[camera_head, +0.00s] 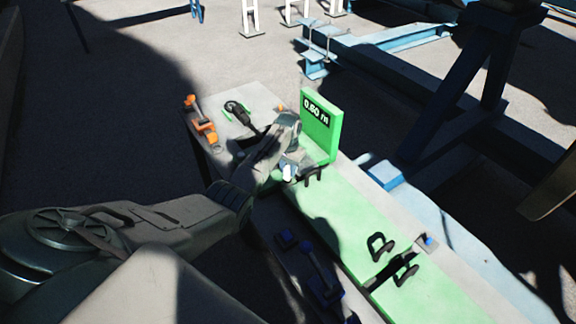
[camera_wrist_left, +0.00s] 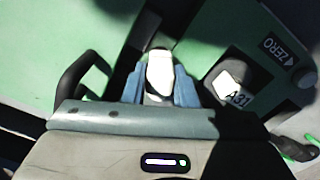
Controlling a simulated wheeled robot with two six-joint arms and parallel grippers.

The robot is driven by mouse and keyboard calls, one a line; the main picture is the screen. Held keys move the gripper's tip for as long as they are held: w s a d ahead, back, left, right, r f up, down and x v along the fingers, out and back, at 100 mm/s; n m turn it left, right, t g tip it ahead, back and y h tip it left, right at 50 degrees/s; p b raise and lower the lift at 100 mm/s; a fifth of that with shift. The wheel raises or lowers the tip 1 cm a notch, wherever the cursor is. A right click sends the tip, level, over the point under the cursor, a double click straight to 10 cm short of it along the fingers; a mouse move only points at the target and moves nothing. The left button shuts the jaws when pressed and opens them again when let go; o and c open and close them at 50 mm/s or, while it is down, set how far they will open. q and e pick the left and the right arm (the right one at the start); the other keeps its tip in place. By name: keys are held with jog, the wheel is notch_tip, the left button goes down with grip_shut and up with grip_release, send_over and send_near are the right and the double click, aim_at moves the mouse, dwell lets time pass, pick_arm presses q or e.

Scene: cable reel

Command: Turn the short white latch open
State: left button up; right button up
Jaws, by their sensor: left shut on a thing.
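The short white latch (camera_wrist_left: 160,72) stands between the blue fingertips of my left gripper (camera_wrist_left: 160,85) in the wrist view. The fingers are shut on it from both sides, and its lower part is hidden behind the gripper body. In the head view my left gripper (camera_head: 290,163) reaches down at the near side of the green panel, and a small white piece (camera_head: 288,173) shows at its fingertips. My right gripper is not in view.
A black handle (camera_wrist_left: 82,75) is close on the left. The green display block (camera_head: 322,125) reading 0.60 m stands behind the gripper. Orange clamp (camera_head: 203,125) lies left.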

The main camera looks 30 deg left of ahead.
pick_arm(q)
jog(key=n+p, duration=0.1)
jog(key=n, duration=0.2)
jog(key=shift+r+n+p, duration=0.15)
jog(key=shift+n+p, duration=0.15)
jog(key=n, duration=0.2)
jog(key=shift+n+p, duration=0.4)
jog(key=n, duration=0.3)
jog(key=shift+w, duration=0.1)
jog(key=shift+n, duration=1.9)
jog(key=o, duration=1)
